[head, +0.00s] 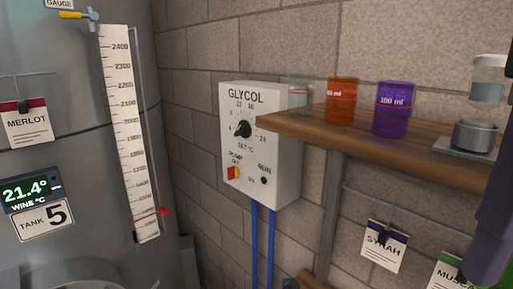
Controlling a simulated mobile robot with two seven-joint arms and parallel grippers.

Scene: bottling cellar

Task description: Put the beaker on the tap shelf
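Three beakers stand upright in a row on a wooden wall shelf (430,156). One is a clear beaker (300,92) at the shelf's left end, partly see-through against the wall. Beside it is an orange beaker (341,100), and to its right a purple beaker (393,108) marked "100 ml". I cannot tell which beaker the task means. No shelf in view is marked as the tap shelf, and I cannot tell whether this wooden one is it. Neither of my grippers is in view.
A glass-and-metal device (474,136) stands on the shelf's right. The glycol control box (262,145) is on the wall behind the shelf's left end. A steel tank (70,170) fills the left. Dark purple material (492,225) hangs at the right edge.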

